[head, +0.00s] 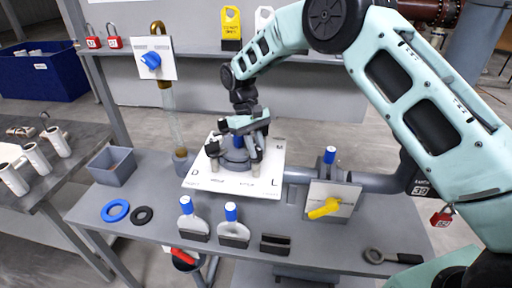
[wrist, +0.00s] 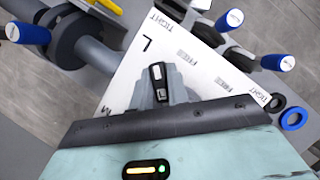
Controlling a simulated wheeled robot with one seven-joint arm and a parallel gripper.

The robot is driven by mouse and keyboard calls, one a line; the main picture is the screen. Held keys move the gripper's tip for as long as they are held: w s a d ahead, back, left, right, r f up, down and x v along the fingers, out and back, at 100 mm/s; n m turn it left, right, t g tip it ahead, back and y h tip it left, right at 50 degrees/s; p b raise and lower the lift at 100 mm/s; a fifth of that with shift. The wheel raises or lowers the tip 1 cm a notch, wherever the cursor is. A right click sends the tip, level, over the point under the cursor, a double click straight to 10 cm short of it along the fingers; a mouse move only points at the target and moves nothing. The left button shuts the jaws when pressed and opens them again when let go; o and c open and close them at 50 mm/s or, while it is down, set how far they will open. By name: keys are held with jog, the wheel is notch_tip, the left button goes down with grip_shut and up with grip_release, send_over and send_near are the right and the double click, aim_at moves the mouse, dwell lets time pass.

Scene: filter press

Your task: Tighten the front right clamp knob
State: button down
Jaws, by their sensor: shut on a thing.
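The white plate (head: 205,184) lies on the bench, with the letters D, L and M and "tight" marks. In the head view my gripper (head: 256,150) is low over its right side, at the front right clamp knob by the L corner. The wrist view shows the plate (wrist: 190,60) with the L just beyond my fingers (wrist: 160,88). The fingers are shut on the knob, which they mostly hide. A front left clamp knob (head: 212,149) is black and stands on a pale post. A grey round body (head: 234,160) with a blue handle is in the middle.
A blue ring (head: 115,210), a black ring (head: 142,215) and a grey bin (head: 112,166) are at left.

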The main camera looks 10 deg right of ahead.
jog(key=shift+r, duration=0.1)
jog(key=c, duration=1.4)
grip_release()
jog(key=shift+o, duration=0.2)
jog(key=b+v, duration=0.2)
jog(key=v, duration=1.5)
jog(key=shift+r, duration=0.15)
